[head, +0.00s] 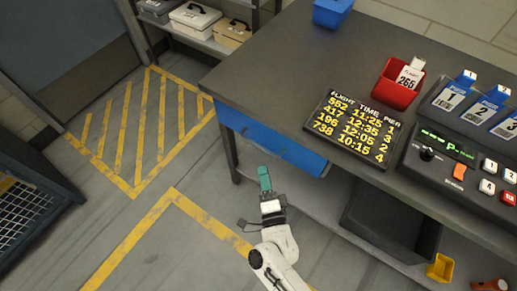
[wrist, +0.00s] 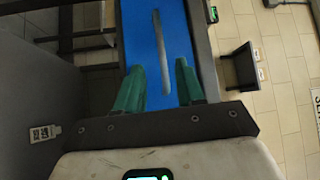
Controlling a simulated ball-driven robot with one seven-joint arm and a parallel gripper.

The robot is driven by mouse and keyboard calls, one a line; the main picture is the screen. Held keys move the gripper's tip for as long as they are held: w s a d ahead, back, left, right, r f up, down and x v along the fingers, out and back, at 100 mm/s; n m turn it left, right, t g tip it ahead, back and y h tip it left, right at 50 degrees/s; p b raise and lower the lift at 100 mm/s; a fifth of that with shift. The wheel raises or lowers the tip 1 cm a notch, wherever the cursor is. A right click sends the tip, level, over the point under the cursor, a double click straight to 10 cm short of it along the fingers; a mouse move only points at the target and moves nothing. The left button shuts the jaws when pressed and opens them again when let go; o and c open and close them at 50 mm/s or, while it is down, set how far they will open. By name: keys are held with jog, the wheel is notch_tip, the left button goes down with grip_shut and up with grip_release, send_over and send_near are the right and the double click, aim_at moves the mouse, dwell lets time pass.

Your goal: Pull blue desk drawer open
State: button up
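The blue drawer (head: 240,122) is set under the front edge of the dark desk (head: 265,80) and looks closed, its front about flush with the edge. In the wrist view the blue drawer front (wrist: 140,25) fills the middle, with a long grey handle (wrist: 161,50) on it. My gripper (head: 264,170) is in front of the drawer, near its lower edge. In the wrist view my gripper (wrist: 158,66) has its two green fingers apart, with the handle showing between and beyond them. Whether the fingers reach around the handle is unclear; no contact is visible.
The desk carries a flight board (head: 352,128), a red bin (head: 398,85), a blue bin (head: 332,12) and a control panel (head: 465,165). A black bin (head: 390,222) stands on the shelf below. The floor left of the desk is clear.

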jog(key=w+a+r, duration=0.1)
jog(key=w, duration=0.7)
jog(key=shift+w+a, duration=0.15)
jog(key=shift+w, duration=0.1)
jog(key=shift+r, duration=0.1)
grip_shut()
